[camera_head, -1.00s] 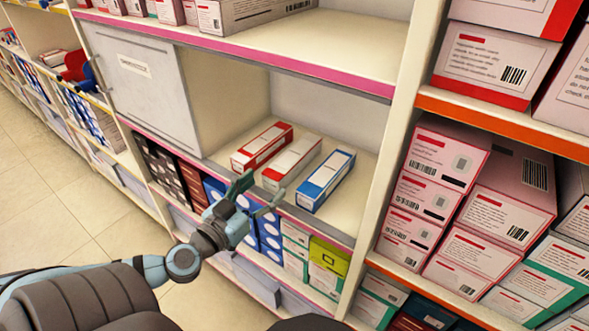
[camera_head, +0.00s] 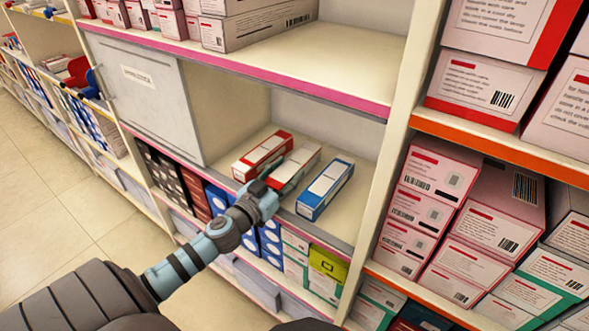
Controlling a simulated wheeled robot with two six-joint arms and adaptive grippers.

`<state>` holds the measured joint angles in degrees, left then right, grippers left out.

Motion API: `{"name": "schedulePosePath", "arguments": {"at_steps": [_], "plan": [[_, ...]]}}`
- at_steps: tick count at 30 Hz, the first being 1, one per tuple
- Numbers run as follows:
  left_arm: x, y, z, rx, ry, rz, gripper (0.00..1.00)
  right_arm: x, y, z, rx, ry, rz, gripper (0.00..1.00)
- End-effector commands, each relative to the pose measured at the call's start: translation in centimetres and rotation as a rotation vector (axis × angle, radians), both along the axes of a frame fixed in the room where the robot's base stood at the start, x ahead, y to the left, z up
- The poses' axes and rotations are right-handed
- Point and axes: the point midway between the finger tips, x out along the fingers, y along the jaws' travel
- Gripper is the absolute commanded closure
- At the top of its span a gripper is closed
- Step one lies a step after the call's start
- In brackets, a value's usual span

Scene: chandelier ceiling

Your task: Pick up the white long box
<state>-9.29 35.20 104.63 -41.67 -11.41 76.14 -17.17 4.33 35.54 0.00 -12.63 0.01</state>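The white long box (camera_head: 304,160), with a red end, lies in the middle of three long boxes on the open shelf. A red and white box (camera_head: 263,155) is on its left and a blue and white box (camera_head: 325,188) is on its right. My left gripper (camera_head: 276,182) is at the near end of the white box, its body covering part of that end. The fingertips are mostly hidden against the box, so I cannot see whether they are closed on it. My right gripper is out of view.
The open shelf (camera_head: 357,215) has a divider wall on its right and a grey cabinet door (camera_head: 150,92) on its left. A pink-edged shelf (camera_head: 330,85) is above. Boxes fill the shelf below and the shelves to the right.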

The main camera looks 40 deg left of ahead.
Motion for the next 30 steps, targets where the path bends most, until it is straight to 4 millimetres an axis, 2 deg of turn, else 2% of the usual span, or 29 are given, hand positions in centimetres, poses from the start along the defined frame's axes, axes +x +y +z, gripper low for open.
{"name": "schedulePosePath", "arguments": {"at_steps": [1,5,13,17,23,30], "plan": [[0.0,0.0,0.0,0.0,0.0,0.0,0.72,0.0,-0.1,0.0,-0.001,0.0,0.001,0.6],[0.0,0.0,0.0,0.0,0.0,0.0,0.91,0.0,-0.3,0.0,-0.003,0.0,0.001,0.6],[0.0,0.0,0.3,0.001,0.0,0.0,0.91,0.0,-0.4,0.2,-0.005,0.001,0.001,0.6],[0.0,0.0,1.8,0.001,-0.002,0.0,0.91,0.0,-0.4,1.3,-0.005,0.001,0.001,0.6],[0.0,0.0,6.6,0.002,-0.002,-0.001,0.91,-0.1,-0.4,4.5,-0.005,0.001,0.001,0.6],[0.0,0.0,14.9,0.006,-0.004,-0.003,0.91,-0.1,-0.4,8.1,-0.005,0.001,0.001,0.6]]}}
